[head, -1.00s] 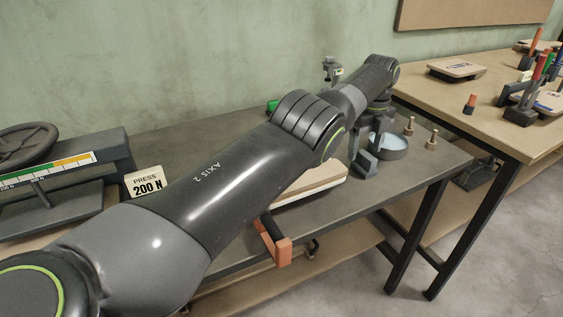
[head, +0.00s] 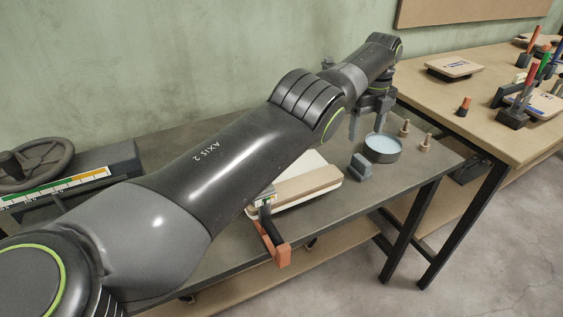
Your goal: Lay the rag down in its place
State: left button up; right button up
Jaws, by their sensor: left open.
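A small folded-looking blue-grey piece (head: 361,166), which appears to be the rag, rests on the grey bench top (head: 400,175), in front of and to the left of a round dish (head: 383,155) with a pale blue inside. My left gripper (head: 365,128) is open above and behind the grey piece, apart from it, near the left side of the dish. Its fingers point down and are partly hard to make out against my wrist. My left arm crosses the picture and hides part of the bench. My right gripper is not in view.
A pale stacked board (head: 310,190) lies partly behind my arm. An orange-ended dark tool (head: 281,256) sticks out over the bench's front edge. Two small pegs (head: 404,128) stand right of the dish. A wooden table (head: 440,95) with boards and tools adjoins at right.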

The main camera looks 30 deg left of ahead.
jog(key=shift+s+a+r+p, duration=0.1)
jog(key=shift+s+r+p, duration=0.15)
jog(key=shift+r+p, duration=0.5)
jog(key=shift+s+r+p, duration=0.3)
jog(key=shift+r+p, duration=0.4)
jog(key=shift+p, duration=0.1)
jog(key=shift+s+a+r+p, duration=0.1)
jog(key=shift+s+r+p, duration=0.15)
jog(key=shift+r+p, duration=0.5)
